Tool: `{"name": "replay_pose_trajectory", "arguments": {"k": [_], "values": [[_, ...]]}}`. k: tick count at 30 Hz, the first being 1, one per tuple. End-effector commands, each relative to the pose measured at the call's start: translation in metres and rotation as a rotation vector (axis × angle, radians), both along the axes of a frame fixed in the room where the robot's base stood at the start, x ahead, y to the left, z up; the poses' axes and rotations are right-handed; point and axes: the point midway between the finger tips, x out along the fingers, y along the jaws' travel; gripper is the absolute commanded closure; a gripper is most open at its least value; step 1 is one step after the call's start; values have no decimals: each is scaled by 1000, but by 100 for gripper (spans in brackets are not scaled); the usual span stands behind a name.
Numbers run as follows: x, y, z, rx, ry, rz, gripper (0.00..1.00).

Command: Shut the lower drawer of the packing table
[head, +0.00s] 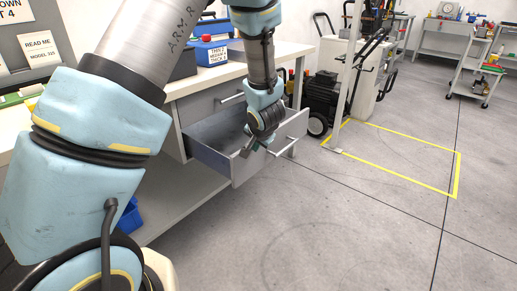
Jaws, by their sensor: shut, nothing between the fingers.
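The lower drawer (211,158) of the packing table is pulled out, and its grey inside shows. Its front panel faces right and carries a bar handle (285,148). The upper drawer (203,103) above it looks closed. My gripper (257,151) points down at the open drawer, close to the front panel and its handle. Its fingers are together with nothing between them. My wrist hides part of the drawer's rim and front, so I cannot tell whether the gripper touches the panel.
The packing table (292,50) has a pale top with a blue box (209,52) on it. A black wheeled machine (322,98) and a post stand to the right. Yellow floor lines (400,140) mark an empty area. The floor before the drawer is clear.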

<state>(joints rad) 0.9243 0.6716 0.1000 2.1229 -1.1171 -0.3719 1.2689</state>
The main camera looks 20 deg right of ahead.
Motion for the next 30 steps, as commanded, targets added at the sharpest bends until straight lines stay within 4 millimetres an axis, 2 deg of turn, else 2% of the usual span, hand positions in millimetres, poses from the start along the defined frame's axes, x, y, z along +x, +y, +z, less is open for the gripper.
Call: {"name": "replay_pose_trajectory", "arguments": {"k": [8,14,30], "values": [[2,1,0,0,-1,1,100],[23,14,1,1,-2,5,100],[152,86,-1,1,-3,5,100]]}}
